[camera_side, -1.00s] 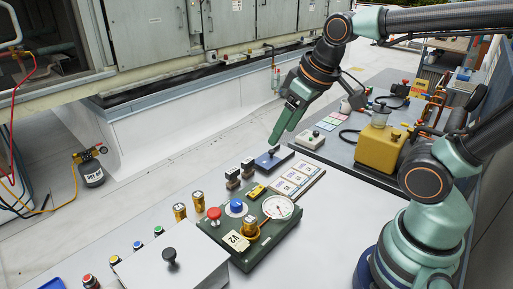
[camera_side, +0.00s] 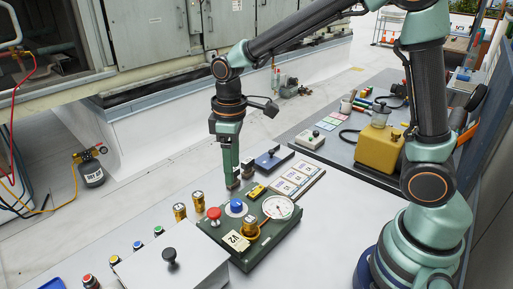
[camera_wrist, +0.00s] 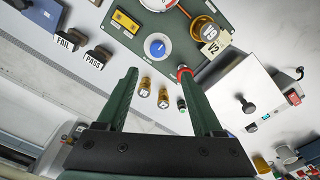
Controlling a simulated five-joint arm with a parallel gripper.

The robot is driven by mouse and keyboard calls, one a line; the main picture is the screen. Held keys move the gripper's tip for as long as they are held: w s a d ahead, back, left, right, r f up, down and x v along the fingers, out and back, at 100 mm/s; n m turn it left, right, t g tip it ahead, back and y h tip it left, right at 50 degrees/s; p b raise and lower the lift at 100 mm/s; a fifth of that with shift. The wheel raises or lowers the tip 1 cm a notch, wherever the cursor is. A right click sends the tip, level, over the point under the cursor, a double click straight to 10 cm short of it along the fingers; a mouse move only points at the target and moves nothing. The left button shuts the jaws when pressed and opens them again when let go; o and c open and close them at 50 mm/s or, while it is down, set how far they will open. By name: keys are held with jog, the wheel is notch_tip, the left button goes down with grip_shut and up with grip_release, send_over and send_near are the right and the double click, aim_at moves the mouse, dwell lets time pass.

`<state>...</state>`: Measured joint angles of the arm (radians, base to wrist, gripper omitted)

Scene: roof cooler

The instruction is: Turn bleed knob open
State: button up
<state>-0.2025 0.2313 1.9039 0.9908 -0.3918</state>
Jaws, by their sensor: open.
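A blue round knob (camera_side: 236,205) sits on a white dial on the dark green panel (camera_side: 226,243); no name is readable beside it. In the wrist view the knob (camera_wrist: 157,46) has a pale pointer line and lies just beyond the space between my fingertips. My gripper (camera_side: 232,187) points down near the panel's back edge, behind the knob in the side view, and is apart from it. In the wrist view my gripper (camera_wrist: 158,72) is open, its two green fingers spread with nothing between their tips.
On the panel, a red knob (camera_side: 214,213), a yellow block (camera_side: 257,190), a gauge (camera_side: 278,207) and a brass valve tagged V2 (camera_side: 250,229) surround the blue knob. Brass pieces (camera_side: 180,211) stand left. FAIL (camera_wrist: 70,38) and PASS (camera_wrist: 98,57) stamps stand nearby. A grey box (camera_side: 170,270) is in front.

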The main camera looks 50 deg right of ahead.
aim_at(235, 202)
jog(key=f, duration=1)
jog(key=shift+w+d+f, duration=0.1)
jog(key=shift+d+f, duration=0.1)
jog(key=shift+f, duration=0.1)
grip_shut()
